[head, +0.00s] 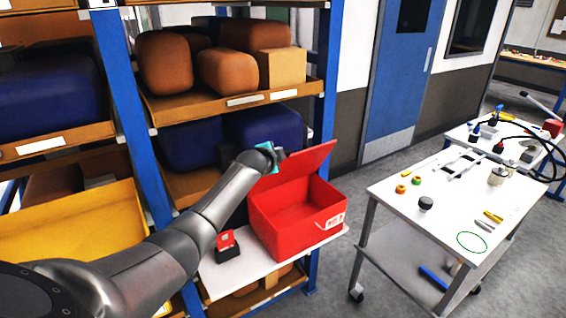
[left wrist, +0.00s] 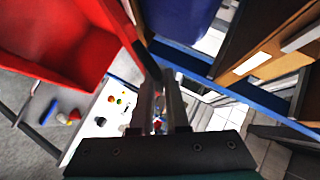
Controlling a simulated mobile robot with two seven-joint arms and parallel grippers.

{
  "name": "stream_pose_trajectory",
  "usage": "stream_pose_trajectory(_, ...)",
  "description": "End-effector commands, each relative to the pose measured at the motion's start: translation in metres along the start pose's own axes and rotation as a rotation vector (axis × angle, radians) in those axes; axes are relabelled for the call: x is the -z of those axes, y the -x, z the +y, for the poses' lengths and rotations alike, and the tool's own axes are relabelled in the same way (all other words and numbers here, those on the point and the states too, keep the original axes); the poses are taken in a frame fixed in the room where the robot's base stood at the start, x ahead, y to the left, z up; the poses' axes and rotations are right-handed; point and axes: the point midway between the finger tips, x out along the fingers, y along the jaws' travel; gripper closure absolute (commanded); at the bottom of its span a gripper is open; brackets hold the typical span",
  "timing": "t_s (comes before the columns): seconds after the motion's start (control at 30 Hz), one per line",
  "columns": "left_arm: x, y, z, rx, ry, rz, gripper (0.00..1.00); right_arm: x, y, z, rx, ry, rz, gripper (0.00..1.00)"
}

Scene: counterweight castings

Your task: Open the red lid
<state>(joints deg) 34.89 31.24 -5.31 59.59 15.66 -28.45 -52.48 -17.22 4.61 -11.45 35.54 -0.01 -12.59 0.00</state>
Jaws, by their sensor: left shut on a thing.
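The red lid (head: 302,166) stands raised and tilted back along the rear edge of the red box (head: 283,228), so the box's inside shows. The box looks empty where I can see into it. My left gripper (head: 272,157) is at the upper left edge of the lid, shut on it; my wrist partly hides the contact. In the left wrist view the gripper's fingers (left wrist: 164,100) are close together, with a red surface (left wrist: 65,40) at the upper left. My right gripper is not in view.
The box sits on a white shelf board (head: 222,280) beside a small red-and-black object (head: 227,246). A blue-framed rack (head: 147,120) with brown and blue castings stands close behind and left. A white cart (head: 455,185) with small parts stands to the right, with clear floor between.

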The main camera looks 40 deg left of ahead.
Motion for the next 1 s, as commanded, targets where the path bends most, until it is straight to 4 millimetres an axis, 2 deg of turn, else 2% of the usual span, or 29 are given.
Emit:
stream_pose_trajectory(0.2, 0.0000, -0.0005, -0.0088, 0.003, 0.000, 0.002, 1.00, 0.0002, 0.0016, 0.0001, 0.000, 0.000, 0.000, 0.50)
stream_pose_trajectory(0.67, -0.0008, -0.0007, -0.0098, 0.002, 0.000, 0.000, 1.00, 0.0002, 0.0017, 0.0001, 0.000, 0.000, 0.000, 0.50)
stream_pose_trajectory(0.7, -0.0008, -0.0007, -0.0098, 0.002, 0.000, 0.000, 0.83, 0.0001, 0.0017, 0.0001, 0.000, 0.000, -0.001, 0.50)
stream_pose_trajectory(0.9, -0.0009, -0.0007, -0.0093, 0.001, 0.000, 0.000, 0.61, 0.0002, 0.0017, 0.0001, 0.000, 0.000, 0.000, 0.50)
stream_pose_trajectory(1.0, -0.0012, -0.0008, -0.0087, 0.000, 0.000, -0.001, 0.58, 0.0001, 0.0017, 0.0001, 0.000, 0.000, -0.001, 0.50)
